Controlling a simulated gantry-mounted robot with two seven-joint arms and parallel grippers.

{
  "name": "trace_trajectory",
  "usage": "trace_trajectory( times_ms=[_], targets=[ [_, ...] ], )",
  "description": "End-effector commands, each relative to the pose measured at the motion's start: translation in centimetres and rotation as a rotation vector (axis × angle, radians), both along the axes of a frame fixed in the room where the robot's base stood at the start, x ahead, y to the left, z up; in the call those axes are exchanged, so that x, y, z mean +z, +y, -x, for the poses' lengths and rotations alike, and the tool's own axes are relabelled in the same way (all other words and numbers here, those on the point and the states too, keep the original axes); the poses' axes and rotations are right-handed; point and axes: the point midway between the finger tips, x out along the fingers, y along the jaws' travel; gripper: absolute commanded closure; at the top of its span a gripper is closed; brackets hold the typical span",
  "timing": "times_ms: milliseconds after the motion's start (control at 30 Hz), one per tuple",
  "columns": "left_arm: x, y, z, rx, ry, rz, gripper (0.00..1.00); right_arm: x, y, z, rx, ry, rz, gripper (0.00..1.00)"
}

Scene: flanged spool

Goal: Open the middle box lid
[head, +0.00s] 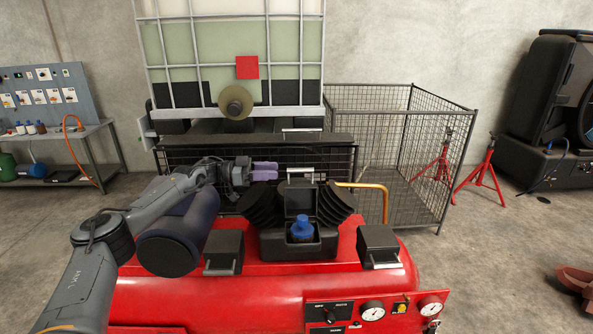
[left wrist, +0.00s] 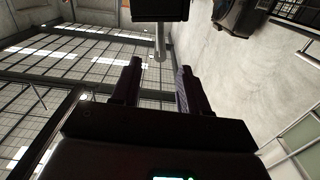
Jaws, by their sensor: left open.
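The middle box (head: 325,246) is black and sits on top of the red tank. Its lid (head: 298,203) stands raised at the back, with a light metal handle (head: 300,171) at its top. A dark bottle with a blue cap (head: 302,229) shows inside the box. My left gripper (head: 265,171) is open, left of the handle, its purplish fingers pointing right. In the left wrist view a metal bar (left wrist: 159,42), probably the handle, lies beyond the gap between the fingers (left wrist: 155,82), below a dark block. I see nothing held. My right gripper is not in view.
Smaller black boxes stand left (head: 224,252) and right (head: 378,246) of the middle box on the red tank (head: 220,290). Dark stepped shapes (head: 335,205) flank the lid. A wire cage (head: 415,150) and a caged white container (head: 200,50) stand behind.

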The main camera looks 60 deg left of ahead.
Motion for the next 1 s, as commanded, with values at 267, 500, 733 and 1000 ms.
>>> trace_trajectory(
  times_ms=[267, 500, 733, 1000],
  targets=[
    [0.4, -0.8, -1.5, 0.001, -0.005, 0.002, 0.56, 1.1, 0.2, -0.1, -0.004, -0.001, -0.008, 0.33],
    [0.5, -1.9, -3.2, -0.003, -0.005, -0.001, 0.56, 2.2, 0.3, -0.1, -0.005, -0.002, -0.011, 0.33],
    [0.4, -3.0, -5.2, -0.002, -0.003, 0.001, 0.56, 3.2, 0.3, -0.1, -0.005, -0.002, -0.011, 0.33],
    [0.2, -4.0, -7.1, 0.0, -0.001, 0.0, 0.56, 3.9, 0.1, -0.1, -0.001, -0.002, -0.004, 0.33]
  ],
)
